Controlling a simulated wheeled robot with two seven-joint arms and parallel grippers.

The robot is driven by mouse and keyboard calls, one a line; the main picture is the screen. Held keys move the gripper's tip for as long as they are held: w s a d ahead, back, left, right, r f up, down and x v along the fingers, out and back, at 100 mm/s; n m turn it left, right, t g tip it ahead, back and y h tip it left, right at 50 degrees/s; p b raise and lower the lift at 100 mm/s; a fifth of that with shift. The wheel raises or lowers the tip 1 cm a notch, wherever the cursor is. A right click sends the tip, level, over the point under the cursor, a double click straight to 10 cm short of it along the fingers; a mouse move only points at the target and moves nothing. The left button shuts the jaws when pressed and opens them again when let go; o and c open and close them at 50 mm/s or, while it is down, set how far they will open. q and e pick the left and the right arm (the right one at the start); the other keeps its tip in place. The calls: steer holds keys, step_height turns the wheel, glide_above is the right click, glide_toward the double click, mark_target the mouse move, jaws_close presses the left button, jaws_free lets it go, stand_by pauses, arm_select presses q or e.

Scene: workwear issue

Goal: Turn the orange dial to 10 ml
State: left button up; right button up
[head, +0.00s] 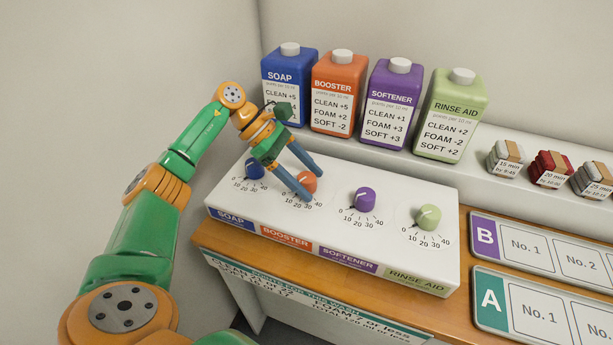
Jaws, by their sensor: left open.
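The orange dial (308,181) sits on the white dial box (385,225), above the BOOSTER label. Its scale shows 10, 20, 30 and 40; its pointer is too small or hidden to read. My left gripper (311,185) comes down from the upper left with its two blue fingers apart. One fingertip is at the left front of the orange dial and the other is behind and right of it. I cannot tell whether either finger touches the dial. My right gripper is not in view.
A blue dial (255,168) stands left of the orange one; purple (365,199) and green (428,217) dials stand right. Several bottles stand on the shelf behind. Trays B (483,232) and A (487,299) lie at right. A sign hangs on the table front.

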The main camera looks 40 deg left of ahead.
arm_select(q)
steer(key=v, duration=0.7)
steer(key=shift+a, duration=0.1)
